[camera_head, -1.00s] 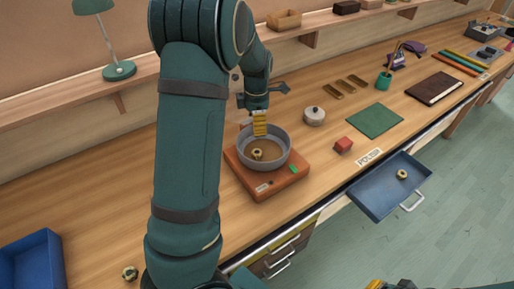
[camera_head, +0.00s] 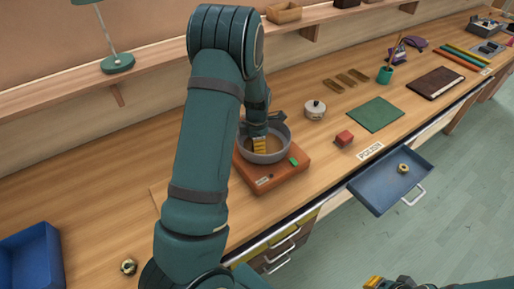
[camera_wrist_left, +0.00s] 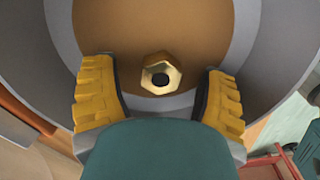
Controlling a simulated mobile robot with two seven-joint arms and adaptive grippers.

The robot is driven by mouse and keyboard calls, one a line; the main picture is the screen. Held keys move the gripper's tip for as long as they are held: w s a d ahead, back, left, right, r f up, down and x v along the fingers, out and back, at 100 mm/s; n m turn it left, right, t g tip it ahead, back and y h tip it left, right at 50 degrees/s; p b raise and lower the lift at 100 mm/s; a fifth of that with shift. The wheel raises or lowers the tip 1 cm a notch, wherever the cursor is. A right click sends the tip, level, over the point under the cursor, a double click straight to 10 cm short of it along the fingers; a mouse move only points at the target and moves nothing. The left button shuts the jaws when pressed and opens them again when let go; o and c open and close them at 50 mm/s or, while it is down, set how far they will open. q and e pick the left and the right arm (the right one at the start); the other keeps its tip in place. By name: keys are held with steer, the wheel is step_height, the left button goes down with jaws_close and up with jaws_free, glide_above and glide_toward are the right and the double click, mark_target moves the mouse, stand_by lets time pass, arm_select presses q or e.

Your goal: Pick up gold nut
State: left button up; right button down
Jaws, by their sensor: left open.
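A gold nut (camera_wrist_left: 161,74) with a dark hole lies on the brown floor of a round grey pan (camera_head: 286,143). In the left wrist view it sits between the yellow fingers of my left gripper (camera_wrist_left: 160,88), apart from both. My left gripper (camera_head: 260,145) is open and reaches down into the pan; it hides the nut in the head view. A second gold nut (camera_head: 128,267) lies on the bench at the front left, and a third (camera_head: 404,168) lies in the open drawer. My right gripper (camera_head: 374,282) barely shows at the bottom edge.
The pan stands on an orange-brown base (camera_head: 272,181) with a green patch. The blue drawer (camera_head: 376,195) juts out in front. A blue bin (camera_head: 32,255) stands at the left.

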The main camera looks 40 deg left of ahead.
arm_select(q)
steer(key=shift+f, duration=0.25)
jaws_close()
step_height(320, 180, up, 10)
steer(key=shift+f+p, duration=0.15)
steer(key=shift+p, duration=0.5)
steer(key=shift+r, duration=0.25)
